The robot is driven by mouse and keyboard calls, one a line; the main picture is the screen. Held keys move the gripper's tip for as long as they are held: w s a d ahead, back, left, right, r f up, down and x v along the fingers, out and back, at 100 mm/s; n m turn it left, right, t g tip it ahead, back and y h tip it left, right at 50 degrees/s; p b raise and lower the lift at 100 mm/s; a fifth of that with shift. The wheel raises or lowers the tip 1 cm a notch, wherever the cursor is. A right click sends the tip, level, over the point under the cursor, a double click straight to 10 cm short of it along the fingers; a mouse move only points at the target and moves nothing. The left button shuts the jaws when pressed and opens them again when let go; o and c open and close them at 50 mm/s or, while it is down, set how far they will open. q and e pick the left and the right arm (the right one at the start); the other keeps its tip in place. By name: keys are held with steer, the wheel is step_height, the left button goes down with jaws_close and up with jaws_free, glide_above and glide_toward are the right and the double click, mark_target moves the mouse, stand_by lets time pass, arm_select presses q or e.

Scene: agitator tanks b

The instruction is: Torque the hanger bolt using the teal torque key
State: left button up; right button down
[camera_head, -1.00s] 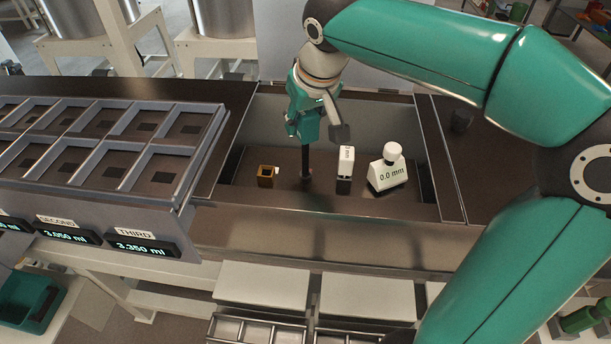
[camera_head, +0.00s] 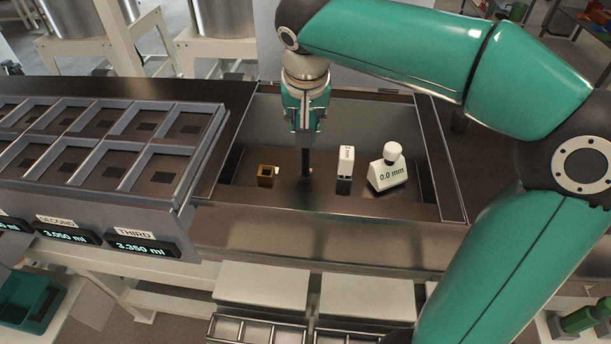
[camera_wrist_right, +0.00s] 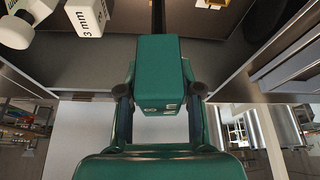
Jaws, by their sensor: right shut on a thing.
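My right gripper (camera_head: 306,124) points down into the long recessed trough and is shut on the teal torque key. In the right wrist view the key's teal block-shaped handle (camera_wrist_right: 160,72) sits between my two fingers. Its black shaft (camera_head: 305,160) runs down to the trough floor and also shows at the top of the right wrist view (camera_wrist_right: 158,16). I cannot make out the hanger bolt; the shaft's lower end is too small and dark to tell what it meets. My left gripper is not in view.
In the trough, a brass-coloured block (camera_head: 266,178) stands left of the shaft. The trough's front wall (camera_head: 330,211) is close. A compartment tray (camera_head: 150,188) lies left.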

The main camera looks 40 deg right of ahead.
steer(key=shift+f, duration=0.1)
steer(key=shift+s+m+g+h, duration=0.1)
steer(key=shift+m+g+h, duration=0.35)
steer(key=shift+m, duration=1.05)
steer(key=shift+n, duration=0.3)
steer(key=shift+r, duration=0.25)
steer(key=shift+r+p, duration=1.1)
steer(key=shift+r, duration=0.3)
